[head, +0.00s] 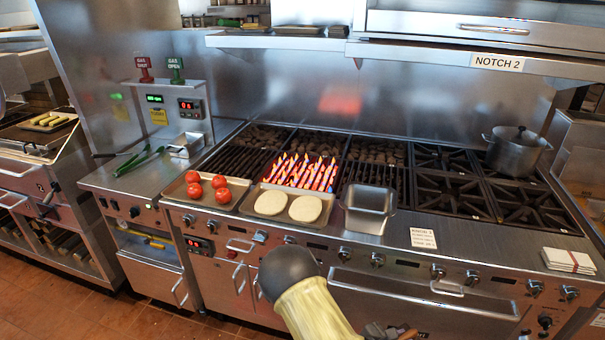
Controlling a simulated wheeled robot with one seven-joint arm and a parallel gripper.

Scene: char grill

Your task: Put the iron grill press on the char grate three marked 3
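I cannot make out the iron grill press for certain in the head view. The char grill has three grate sections side by side: a left one (236,158), a middle one with tall flames (303,172), and a right one (376,172) without flames. I cannot read a number 3 on any of them. My arm, in a yellow sleeve with a dark rounded joint, rises from the bottom edge. What looks like part of my gripper (391,331) shows at the bottom edge, low in front of the range. Its fingers are mostly cut off.
On the front ledge stand a tray of red tomatoes (236,203), a tray with two pale rounds (318,225) and a steel pan (368,208). Burners with a lidded pot (515,153) are at right. Green tongs (140,161) lie left. A steel shelf (275,42) overhangs the back.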

